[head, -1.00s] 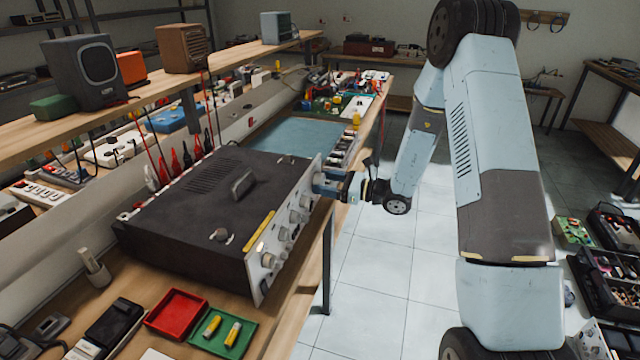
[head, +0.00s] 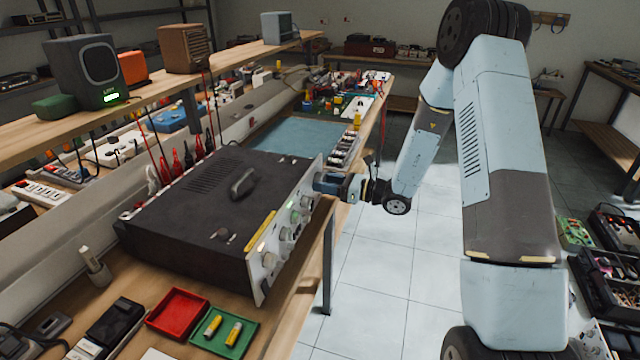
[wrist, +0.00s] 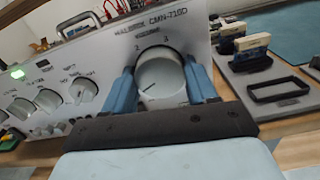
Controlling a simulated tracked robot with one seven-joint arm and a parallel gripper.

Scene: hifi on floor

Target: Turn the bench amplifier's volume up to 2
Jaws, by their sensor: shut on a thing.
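The bench amplifier (head: 180,215) is a dark box with a silver front panel, standing on the wooden bench in the head view. In the wrist view, its front panel (wrist: 60,75) carries the large round volume knob (wrist: 160,75), with a 2 and a 3 printed above it. The knob's dark mark points to the lower left, away from the 2. My gripper (head: 322,182) is at the far right end of the panel. In the wrist view its two blue fingers (wrist: 163,92) are shut on the knob's left and right sides. The knob's lower edge is hidden.
A green lamp (wrist: 17,73) glows on the panel. Smaller knobs (wrist: 83,90) sit left of my gripper. A grey speaker (head: 85,70) with green lights stands on the shelf. Red (head: 177,312) and green (head: 225,335) trays lie in front. The floor aisle (head: 400,250) is clear.

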